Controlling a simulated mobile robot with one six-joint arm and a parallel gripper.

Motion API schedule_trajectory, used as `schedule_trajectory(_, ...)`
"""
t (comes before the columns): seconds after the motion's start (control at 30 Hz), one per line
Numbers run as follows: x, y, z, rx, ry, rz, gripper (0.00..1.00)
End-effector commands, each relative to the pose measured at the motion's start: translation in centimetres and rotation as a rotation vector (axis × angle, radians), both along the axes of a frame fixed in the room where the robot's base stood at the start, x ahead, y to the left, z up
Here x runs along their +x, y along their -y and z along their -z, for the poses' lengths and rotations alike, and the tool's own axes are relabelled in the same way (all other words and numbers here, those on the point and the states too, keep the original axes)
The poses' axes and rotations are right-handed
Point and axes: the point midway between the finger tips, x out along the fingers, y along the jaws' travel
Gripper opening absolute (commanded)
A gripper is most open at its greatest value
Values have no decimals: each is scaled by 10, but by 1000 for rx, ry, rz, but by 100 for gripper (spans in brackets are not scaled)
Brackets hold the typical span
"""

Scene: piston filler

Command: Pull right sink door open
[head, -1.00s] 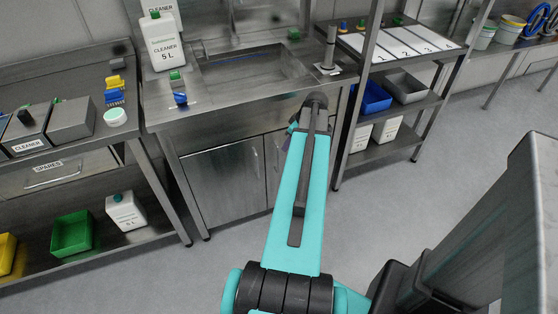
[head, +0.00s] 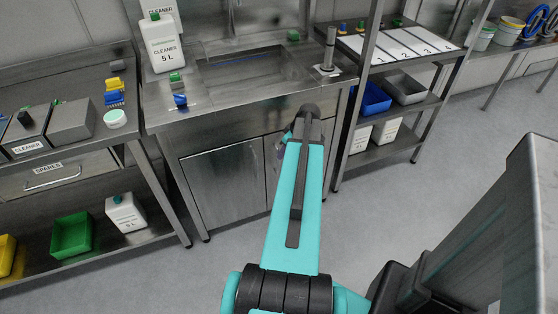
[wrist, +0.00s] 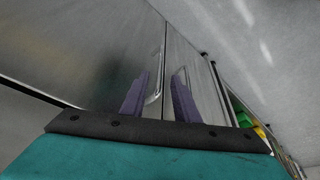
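The right sink door (wrist: 85,50) is a grey metal panel on the left of the wrist view, which looks upside down. It looks closed, level with the left sink door (wrist: 188,65) across a thin seam. In the head view my arm hides most of it, while the left door (head: 225,182) shows clearly. My gripper (wrist: 160,95) is open, with two purple fingers pointing at the doors. The right door's bar handle (wrist: 156,88) appears between the fingers, nearer the left one. I cannot tell whether they touch. The left door's handle (wrist: 186,76) shows by the right finger.
The sink basin (head: 250,70) is above the doors, with a cleaner bottle (head: 163,45) on its top. A shelf rack (head: 400,115) stands close on the right and a bench with a spares drawer (head: 60,172) on the left. The floor (head: 395,205) in front is clear.

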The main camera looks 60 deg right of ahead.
Motion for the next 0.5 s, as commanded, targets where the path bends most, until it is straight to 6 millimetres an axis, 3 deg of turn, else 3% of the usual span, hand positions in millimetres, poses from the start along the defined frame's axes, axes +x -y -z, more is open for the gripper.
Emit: schedule_trajectory(0.5, 26, 2, 63, 1, 0, 1, 28)
